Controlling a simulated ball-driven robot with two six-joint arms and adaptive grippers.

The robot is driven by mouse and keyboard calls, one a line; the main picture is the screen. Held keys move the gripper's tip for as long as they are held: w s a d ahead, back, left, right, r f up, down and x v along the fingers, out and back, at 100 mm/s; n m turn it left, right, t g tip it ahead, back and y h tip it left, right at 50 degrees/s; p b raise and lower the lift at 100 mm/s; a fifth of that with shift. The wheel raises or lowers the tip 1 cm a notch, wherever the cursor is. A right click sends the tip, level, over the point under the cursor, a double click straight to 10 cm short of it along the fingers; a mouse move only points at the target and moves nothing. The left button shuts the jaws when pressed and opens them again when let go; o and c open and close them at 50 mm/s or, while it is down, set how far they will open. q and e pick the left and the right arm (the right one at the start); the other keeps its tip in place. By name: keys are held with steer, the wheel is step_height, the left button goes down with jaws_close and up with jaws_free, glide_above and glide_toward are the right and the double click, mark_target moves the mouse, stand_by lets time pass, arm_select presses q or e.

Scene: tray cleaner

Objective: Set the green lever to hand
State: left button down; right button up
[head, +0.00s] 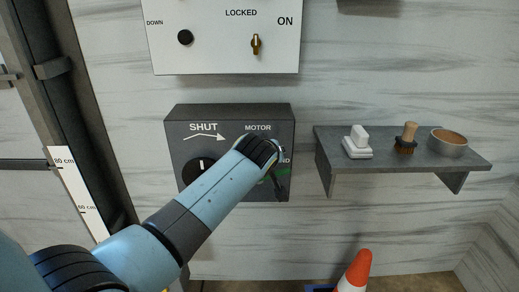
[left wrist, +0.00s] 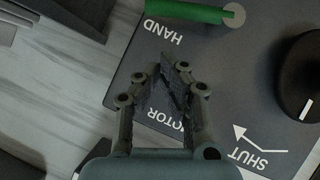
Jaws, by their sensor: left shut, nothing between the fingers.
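The green lever (left wrist: 185,12) shows at the top of the left wrist view. It reaches left from its round pale pivot (left wrist: 234,15), beside the HAND label (left wrist: 163,32). The MOTOR label (left wrist: 165,118) is further down, partly behind my fingers. In the head view only a bit of the green lever (head: 284,172) shows past my arm. My left gripper (left wrist: 178,72) is shut and empty in front of the dark panel, between the two labels and apart from the lever in the picture. In the head view the gripper (head: 278,190) is mostly hidden by its wrist. My right gripper is not in view.
The dark control box (head: 185,118) carries a black SHUT knob (head: 200,170) left of the lever. A white panel (head: 215,60) with a knob and a brass switch is above. A shelf (head: 390,165) with a white block, brush and bowl stands right. A cone (head: 355,273) is below.

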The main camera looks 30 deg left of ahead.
arm_select(q)
steer(key=v, duration=1)
steer(key=shift+w+d+r, duration=0.1)
steer(key=shift+w+d, duration=0.05)
